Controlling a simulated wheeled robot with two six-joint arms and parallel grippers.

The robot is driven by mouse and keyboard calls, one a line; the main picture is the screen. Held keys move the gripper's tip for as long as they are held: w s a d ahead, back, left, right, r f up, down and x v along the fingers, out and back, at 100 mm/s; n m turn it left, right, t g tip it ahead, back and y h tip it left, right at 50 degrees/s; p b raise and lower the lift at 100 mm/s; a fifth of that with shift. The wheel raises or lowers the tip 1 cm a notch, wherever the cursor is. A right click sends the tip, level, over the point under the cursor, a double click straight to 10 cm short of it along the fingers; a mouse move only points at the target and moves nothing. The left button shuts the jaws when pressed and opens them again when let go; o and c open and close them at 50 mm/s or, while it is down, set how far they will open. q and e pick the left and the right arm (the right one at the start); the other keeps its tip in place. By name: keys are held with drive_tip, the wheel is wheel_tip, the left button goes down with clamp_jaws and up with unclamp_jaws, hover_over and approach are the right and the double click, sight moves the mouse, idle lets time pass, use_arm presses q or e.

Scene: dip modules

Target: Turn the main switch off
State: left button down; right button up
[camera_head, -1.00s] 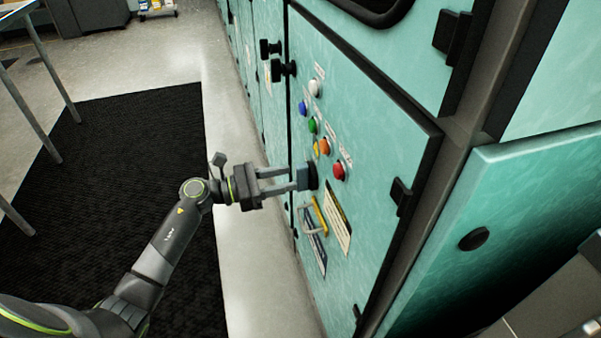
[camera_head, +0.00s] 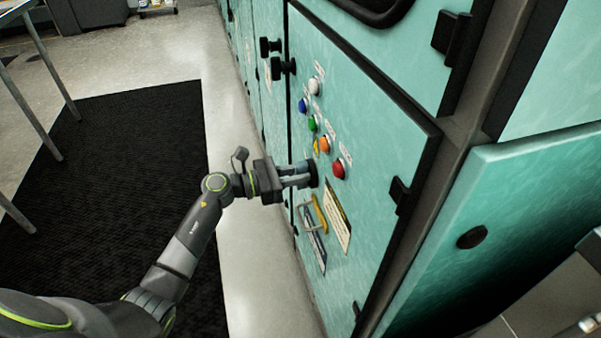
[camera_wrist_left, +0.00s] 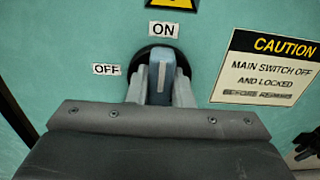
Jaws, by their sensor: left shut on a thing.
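The main switch (camera_wrist_left: 161,72) is a blue-grey handle on a black round base, on the teal cabinet door. In the left wrist view it stands upright, pointing at the ON label (camera_wrist_left: 162,29). The OFF label (camera_wrist_left: 106,69) is to its left. My left gripper (camera_wrist_left: 160,88) is shut on the switch handle, one finger on each side; the gripper body hides the lower part. In the head view my left gripper (camera_head: 302,172) reaches the door from the left, and the switch (camera_head: 311,172) is mostly covered by the fingers. My right gripper is not in view.
Coloured buttons, including a red one (camera_head: 339,168), sit just above and right of the switch. Black latches (camera_head: 399,196) stick out from the door edge. Open floor with a black mat (camera_head: 110,190) lies left.

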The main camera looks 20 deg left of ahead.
use_arm(q)
drive_tip(key=shift+n, duration=0.3)
drive_tip(key=shift+n+p, duration=0.45)
drive_tip(key=shift+n, duration=0.05)
drive_tip(key=n+p, duration=0.1)
drive_tip(key=n, duration=0.1)
drive_tip(key=n+p, duration=0.2)
drive_tip(key=n, duration=0.1)
drive_tip(key=n+p, duration=0.1)
drive_tip(key=n, duration=0.2)
drive_tip(key=shift+w+a, duration=0.2)
drive_tip(key=shift+w, duration=0.05)
drive_tip(key=shift+n+p, duration=0.4)
drive_tip(key=n+p, duration=0.2)
drive_tip(key=n, duration=0.2)
drive_tip(key=shift+f+p, duration=0.15)
drive_tip(key=shift+p, duration=0.15)
drive_tip(key=shift+f+n+p, duration=0.25)
drive_tip(key=shift+n+p, duration=0.55)
drive_tip(key=shift+n, duration=1)
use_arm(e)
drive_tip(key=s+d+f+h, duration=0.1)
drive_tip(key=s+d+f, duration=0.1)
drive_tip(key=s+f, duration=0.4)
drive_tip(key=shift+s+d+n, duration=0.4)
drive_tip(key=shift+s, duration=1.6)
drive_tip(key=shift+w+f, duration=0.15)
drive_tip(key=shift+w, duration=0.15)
